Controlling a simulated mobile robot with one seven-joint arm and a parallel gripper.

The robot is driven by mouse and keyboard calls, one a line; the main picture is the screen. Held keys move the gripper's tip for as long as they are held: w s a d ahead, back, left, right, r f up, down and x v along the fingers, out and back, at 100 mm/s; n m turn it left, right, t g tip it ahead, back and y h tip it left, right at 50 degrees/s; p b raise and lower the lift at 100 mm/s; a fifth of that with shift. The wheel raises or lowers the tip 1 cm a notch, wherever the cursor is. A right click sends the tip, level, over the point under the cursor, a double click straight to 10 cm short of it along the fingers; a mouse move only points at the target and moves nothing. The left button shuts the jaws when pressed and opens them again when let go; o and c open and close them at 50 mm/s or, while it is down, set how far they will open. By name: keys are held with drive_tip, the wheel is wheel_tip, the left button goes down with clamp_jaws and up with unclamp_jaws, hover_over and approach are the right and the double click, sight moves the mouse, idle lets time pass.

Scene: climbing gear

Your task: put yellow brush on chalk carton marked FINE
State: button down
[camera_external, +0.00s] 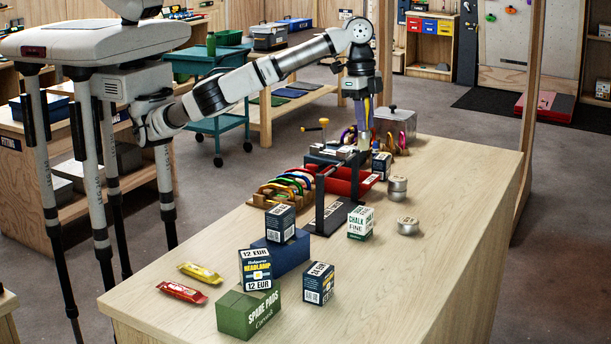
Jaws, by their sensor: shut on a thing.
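The chalk carton marked FINE (360,223) is a small white and green box. It stands upright on the wooden counter, right of a black stand, and its visible top is clear. My gripper (365,137) points down over the far part of the counter, behind the carton and apart from it. It is shut on a narrow thing with a yellow strip (366,106), which looks like the yellow brush. Most of it is hidden by the jaws, and its lower end is hard to make out.
Coloured carabiners (285,188), boxes (248,312) and wrapped bars (182,292) lie to the left. The counter's right side is free.

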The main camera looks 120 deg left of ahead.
wheel_tip(320, 180, down, 16)
drive_tip(key=shift+f+p, duration=0.1)
drive_tip(key=shift+p, duration=1.05)
drive_tip(key=c, duration=1.3)
unclamp_jaws()
drive_tip(key=r, duration=0.4)
drive_tip(key=s+r+b, duration=0.1)
drive_tip(key=r, duration=0.3)
drive_tip(key=r+b, duration=0.1)
drive_tip(key=r, duration=0.3)
drive_tip(key=shift+s+a+r, duration=0.15)
drive_tip(key=shift+s, duration=0.05)
